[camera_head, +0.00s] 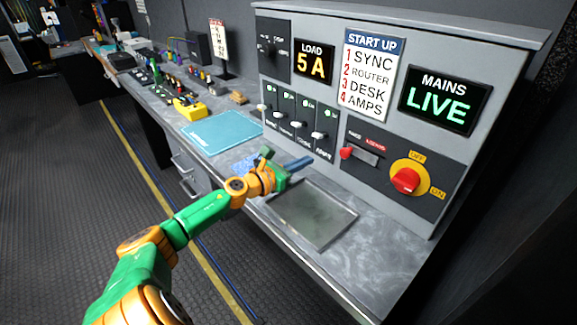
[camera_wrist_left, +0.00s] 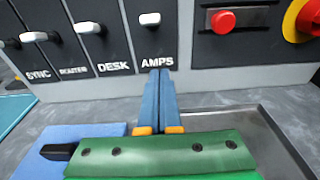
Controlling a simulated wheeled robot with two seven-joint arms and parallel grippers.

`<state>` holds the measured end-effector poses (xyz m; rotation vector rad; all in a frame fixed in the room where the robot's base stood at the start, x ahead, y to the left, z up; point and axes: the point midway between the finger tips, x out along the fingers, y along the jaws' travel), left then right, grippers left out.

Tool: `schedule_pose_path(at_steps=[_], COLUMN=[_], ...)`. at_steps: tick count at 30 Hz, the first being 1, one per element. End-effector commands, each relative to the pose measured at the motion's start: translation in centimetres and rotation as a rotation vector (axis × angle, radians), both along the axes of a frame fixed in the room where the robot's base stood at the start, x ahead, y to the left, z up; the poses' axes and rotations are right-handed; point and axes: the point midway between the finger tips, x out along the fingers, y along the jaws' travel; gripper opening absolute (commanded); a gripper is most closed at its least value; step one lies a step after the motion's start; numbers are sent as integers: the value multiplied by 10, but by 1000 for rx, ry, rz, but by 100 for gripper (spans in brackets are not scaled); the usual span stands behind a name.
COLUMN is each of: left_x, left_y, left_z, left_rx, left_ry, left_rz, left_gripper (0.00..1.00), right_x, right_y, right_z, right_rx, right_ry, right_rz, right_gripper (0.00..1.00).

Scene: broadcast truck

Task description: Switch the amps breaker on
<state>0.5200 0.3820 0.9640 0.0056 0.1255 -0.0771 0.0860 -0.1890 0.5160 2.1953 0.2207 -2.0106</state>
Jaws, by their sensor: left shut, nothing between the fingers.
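The amps breaker is the rightmost of a row of dark breaker panels. Its white lever (camera_head: 318,135) sticks out above the AMPS label, and the lever also shows near the top of the left wrist view (camera_wrist_left: 150,19). I cannot tell for sure whether it is on or off. My left gripper (camera_head: 302,162) is in front of and below the breaker, over the counter. Its blue fingers (camera_wrist_left: 160,73) are shut together, empty, and point at the AMPS label, with the lever above their tips. They look apart from the lever. My right gripper is out of view.
Sync, router and desk levers (camera_wrist_left: 88,28) stand left of amps. The load display (camera_head: 314,64) reads 5 A; the mains display (camera_head: 444,99) reads LIVE. A shallow tray (camera_head: 346,218) lies below.

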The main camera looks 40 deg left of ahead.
Motion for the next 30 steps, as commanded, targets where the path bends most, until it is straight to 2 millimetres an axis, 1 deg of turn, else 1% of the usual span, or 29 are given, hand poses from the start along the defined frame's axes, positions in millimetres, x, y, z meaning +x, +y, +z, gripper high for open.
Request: schedule_pose_path(at_steps=[1,6,10,12,15,20,30], left_x=[-10,-36,-50,-58,-65,-69,-69], left_y=[0,1,2,3,3,4,4], left_z=[14,34,47,55,60,63,62], left_rx=[12,5,4,1,0,3,3], left_ry=[5,6,4,2,1,0,0], left_rz=[-6,-7,-6,-5,-4,-3,-3], left_gripper=[0,0,0,0,0,0,0], right_x=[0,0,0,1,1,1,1], right_y=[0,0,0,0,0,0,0], right_z=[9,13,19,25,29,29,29], right_rx=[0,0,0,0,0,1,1], right_ry=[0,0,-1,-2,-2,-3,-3], right_rz=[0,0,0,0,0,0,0], right_gripper=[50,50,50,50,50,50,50])
